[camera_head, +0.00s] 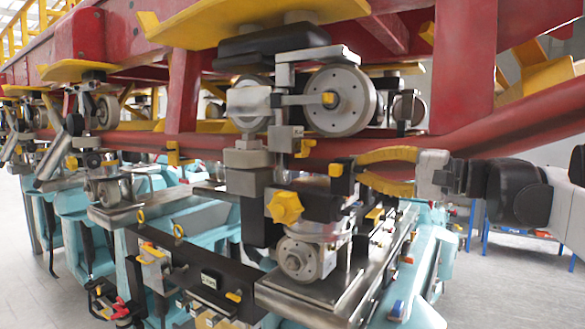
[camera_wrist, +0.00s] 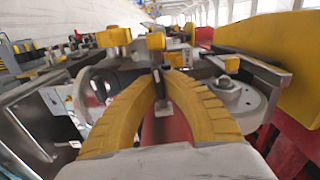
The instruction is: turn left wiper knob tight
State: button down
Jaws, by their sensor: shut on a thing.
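My gripper (camera_head: 358,168) reaches in from the right in the head view, its two yellow ribbed fingers closed toward their tips. The tips are at a small yellow-ended knob (camera_head: 336,170) beside the wheel assembly. In the wrist view the fingers (camera_wrist: 160,72) curve in to a narrow gap at a small dark part, with a yellow block (camera_wrist: 174,59) just beyond. The exact contact is partly hidden by the fingertips. A larger yellow star-shaped knob (camera_head: 285,207) stands lower left of the gripper, apart from it. Which knob is the left wiper knob is not clear.
A red rail (camera_head: 520,128) runs close above my gripper. A large grey wheel (camera_head: 340,100) hangs above left, and a lower wheel (camera_head: 298,258) sits on a metal plate. Teal machinery (camera_head: 432,245) lies below. Open floor shows at the lower right.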

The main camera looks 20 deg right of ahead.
jog(key=shift+m, duration=0.7)
jog(key=c, duration=1.5)
grip_release()
jog(key=v, duration=1.2)
jog(key=shift+w, duration=0.1)
